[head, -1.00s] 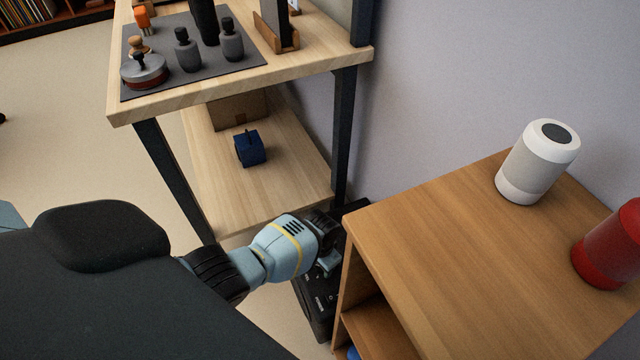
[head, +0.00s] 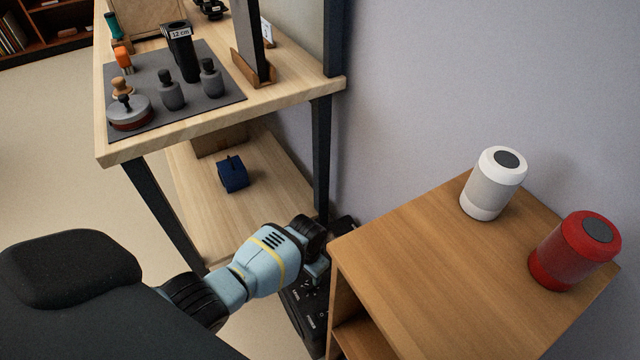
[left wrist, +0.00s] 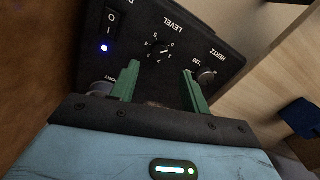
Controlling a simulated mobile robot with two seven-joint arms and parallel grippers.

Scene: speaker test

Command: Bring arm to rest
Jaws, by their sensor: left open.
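My left arm reaches in from the lower left of the head view. Its gripper (head: 318,268) is over a black control box (head: 303,312) on the floor, between the shelf and the wooden cabinet. In the left wrist view, the two green fingers (left wrist: 160,86) are apart and empty, in front of the box's panel (left wrist: 225,28). The panel shows a LEVEL dial (left wrist: 160,50), a HERTZ knob (left wrist: 207,75) and a rocker switch (left wrist: 111,22) with a lit blue lamp (left wrist: 105,48). I cannot tell whether the fingers touch the panel. My right gripper is not in view.
The wooden cabinet (head: 430,265) bears a white speaker (head: 492,185) and a red speaker (head: 572,252), close right of the gripper. The shelf (head: 185,130) stands left, with weights on a dark mat (head: 215,98) and a blue item (head: 232,174) below. Open floor (head: 60,150) lies left.

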